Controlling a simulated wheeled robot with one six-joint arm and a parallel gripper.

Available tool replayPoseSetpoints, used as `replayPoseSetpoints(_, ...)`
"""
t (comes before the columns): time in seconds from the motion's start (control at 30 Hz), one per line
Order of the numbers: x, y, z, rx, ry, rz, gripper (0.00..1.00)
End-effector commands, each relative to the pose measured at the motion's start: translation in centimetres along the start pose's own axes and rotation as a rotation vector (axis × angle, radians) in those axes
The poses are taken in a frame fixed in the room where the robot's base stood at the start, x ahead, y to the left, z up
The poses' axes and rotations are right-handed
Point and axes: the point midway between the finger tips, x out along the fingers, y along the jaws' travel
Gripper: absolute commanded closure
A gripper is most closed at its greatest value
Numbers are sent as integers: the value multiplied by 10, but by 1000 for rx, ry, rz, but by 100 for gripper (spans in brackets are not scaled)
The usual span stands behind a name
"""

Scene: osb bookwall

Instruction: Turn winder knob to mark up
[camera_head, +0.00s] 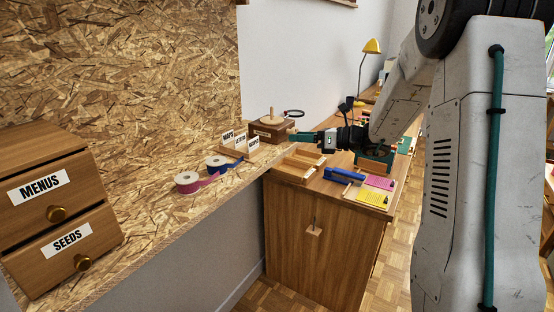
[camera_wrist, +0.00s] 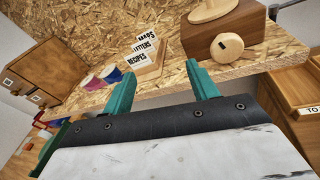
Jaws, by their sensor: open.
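The winder is a brown wooden box (camera_head: 272,131) with a pale spindle on top, standing on the shelf near the wall corner; in the wrist view the box (camera_wrist: 205,42) is at the upper right. Its round pale knob (camera_wrist: 227,46) sits on the side facing my gripper. A small dark mark shows on the knob's face, left of centre in the tilted wrist view. My gripper (camera_head: 302,137) is beside the box. In the wrist view my gripper (camera_wrist: 162,84) has its two green fingers spread and empty, with the knob beyond the right fingertip, apart from it.
Labelled cards in a holder (camera_head: 240,144), a blue tape roll (camera_head: 217,164) and a pink tape roll (camera_head: 188,181) stand on the OSB shelf. A drawer unit (camera_head: 62,205) is at left. A wooden cabinet (camera_head: 318,245) below my arm bears trays, a blue stapler-like object and colored cards.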

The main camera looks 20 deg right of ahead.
Motion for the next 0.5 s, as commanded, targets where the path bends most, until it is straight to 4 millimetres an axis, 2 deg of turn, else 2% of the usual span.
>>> replayPoseSetpoints(0.5, 14, 104, -1, -330, 206, 213, 41)
